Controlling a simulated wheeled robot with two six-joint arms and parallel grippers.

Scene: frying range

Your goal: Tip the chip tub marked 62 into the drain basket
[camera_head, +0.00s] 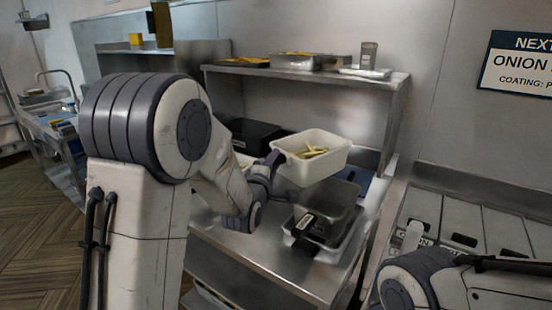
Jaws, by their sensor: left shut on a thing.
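A white tub (327,169) with a few pale yellow chips (313,152) inside is held in the air by my left gripper (275,165), which is shut on its left side. The tub looks about level or only slightly tilted, and I cannot read any number on it. Below it, a grey metal basket (335,208) with a black handle (304,228) stands in a pale tray (328,255) on the steel counter. The tub is above the basket and hides part of its back. My right arm shows at the bottom right, but its gripper does not show.
A steel shelf (390,82) above the counter bears trays and a small container (368,55). A black box (252,136) stands behind my left arm. A wall sign (518,65) and lidded fryer bays (465,222) are at right. The front counter (240,255) is clear.

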